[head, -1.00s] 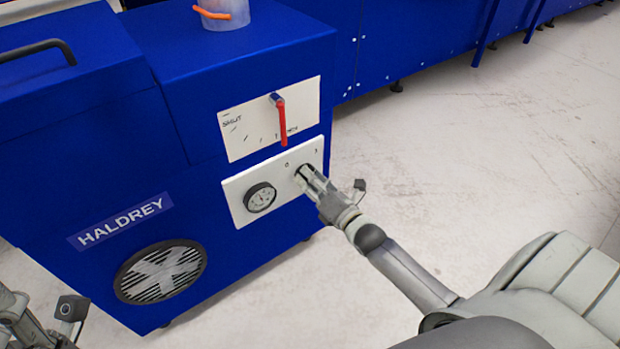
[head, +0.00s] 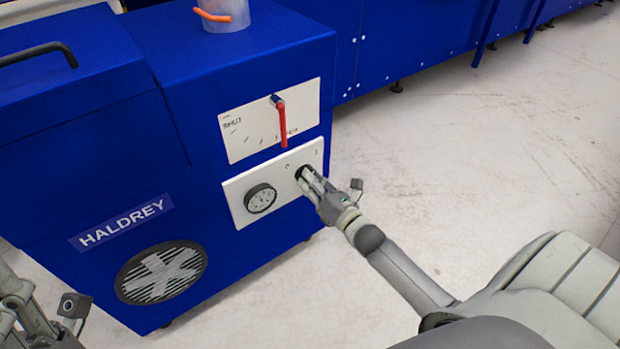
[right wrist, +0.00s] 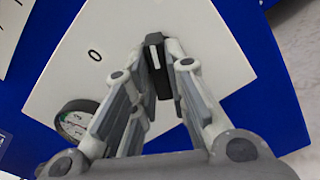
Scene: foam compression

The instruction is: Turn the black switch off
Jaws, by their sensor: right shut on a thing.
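The black switch (right wrist: 155,66) sits on the lower white panel (head: 235,192) of the blue machine. In the right wrist view it is a dark knob with a white mark at its top end. A "0" is printed to its left; in the head view a "1" shows to its upper right. My right gripper (head: 306,178) is shut on the switch, one finger on each side, and partly hides it. My left gripper (head: 22,305) is partly in view at the bottom left; its fingers are too unclear to read.
A round gauge (head: 261,198) sits left of the switch. Above is a panel with a red lever (head: 282,122) hanging down. A clear container (head: 222,14) stands on the machine (head: 230,60). The floor (head: 460,160) at right is clear.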

